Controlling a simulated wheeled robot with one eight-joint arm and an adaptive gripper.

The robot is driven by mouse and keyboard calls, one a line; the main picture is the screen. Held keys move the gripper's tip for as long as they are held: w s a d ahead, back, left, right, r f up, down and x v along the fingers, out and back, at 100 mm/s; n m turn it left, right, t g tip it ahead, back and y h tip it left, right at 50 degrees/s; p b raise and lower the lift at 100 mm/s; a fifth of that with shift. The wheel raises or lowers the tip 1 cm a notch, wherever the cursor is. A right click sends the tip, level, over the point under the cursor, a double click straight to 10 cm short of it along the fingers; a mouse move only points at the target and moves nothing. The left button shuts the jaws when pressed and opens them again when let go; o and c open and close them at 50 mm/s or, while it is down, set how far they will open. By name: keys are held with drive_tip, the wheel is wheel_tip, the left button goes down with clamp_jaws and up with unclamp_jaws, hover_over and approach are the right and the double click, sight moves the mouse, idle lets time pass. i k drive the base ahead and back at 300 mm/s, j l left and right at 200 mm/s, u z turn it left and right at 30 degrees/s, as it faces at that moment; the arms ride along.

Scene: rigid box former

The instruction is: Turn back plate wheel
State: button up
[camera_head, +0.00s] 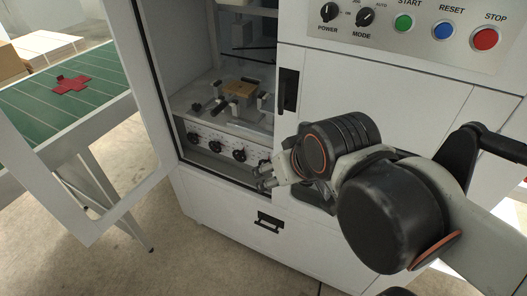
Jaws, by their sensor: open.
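A row of black wheels or knobs sits on the white scaled panel inside the open machine bay, below the platform. A left one (193,137), a middle one (214,146) and a right one (239,155) show clearly. I cannot tell which one is the back plate wheel. My gripper (264,178) is open, its fingers pointing left at the lower right of the bay, near the right end of this row. Any contact cannot be made out. My wrist and arm hide part of the machine front behind them.
The open white door frame (135,100) stands left of the bay.

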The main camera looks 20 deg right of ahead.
sight(242, 154)
drive_tip(key=k+j, duration=0.15)
drive_tip(key=j, duration=0.2)
drive_tip(key=k+j, duration=0.15)
drive_tip(key=j, duration=0.15)
drive_tip(key=k+j+u, duration=0.1)
drive_tip(key=j, duration=0.25)
drive_tip(key=k+j, duration=0.15)
drive_tip(key=j, duration=0.2)
